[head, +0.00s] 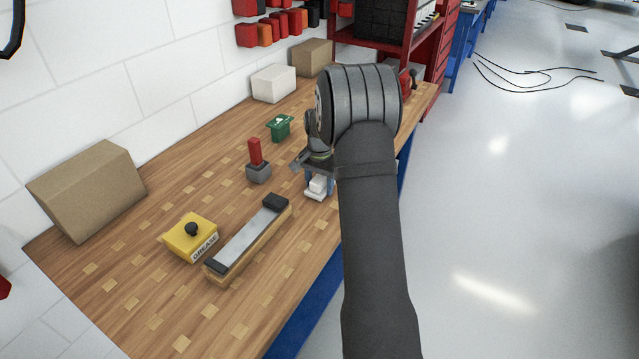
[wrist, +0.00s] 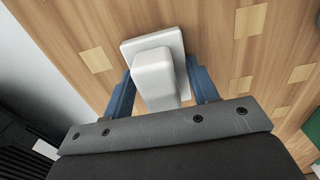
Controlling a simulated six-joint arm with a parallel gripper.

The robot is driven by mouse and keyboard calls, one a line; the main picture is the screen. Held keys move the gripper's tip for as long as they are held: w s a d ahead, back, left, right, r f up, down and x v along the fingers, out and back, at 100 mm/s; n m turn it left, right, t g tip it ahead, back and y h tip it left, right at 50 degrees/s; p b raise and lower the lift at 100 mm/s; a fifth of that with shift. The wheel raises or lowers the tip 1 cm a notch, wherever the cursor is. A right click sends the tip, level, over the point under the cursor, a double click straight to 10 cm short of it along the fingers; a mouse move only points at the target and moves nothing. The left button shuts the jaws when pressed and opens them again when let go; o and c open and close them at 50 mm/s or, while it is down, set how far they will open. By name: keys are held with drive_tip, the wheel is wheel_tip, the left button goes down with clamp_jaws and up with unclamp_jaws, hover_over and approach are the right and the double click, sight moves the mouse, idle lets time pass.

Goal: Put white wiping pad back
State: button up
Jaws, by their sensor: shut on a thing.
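The white wiping pad (head: 315,193) is a flat square plate with a block-shaped grip on top. It is at the right side of the wooden bench, partly hidden by my gripper (head: 320,182) in the head view. In the wrist view the pad (wrist: 155,80) sits between the two blue fingers of my gripper (wrist: 160,72), which are shut on its grip. The plate faces the wood, but I cannot tell whether it touches the bench or hangs just above it.
On the bench (head: 130,284) are a yellow grease box (head: 187,240) with a black knob, a long metal-topped strip (head: 245,238), a red-handled grey block (head: 257,165) and a green container (head: 279,128). A cardboard box (head: 90,190) and white box (head: 273,84) stand along the wall.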

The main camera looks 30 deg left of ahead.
sight(319, 178)
drive_tip(key=shift+f, duration=0.15)
drive_tip(key=o, duration=1)
wheel_tip(319, 178, up, 12)
drive_tip(key=shift+r, duration=0.2)
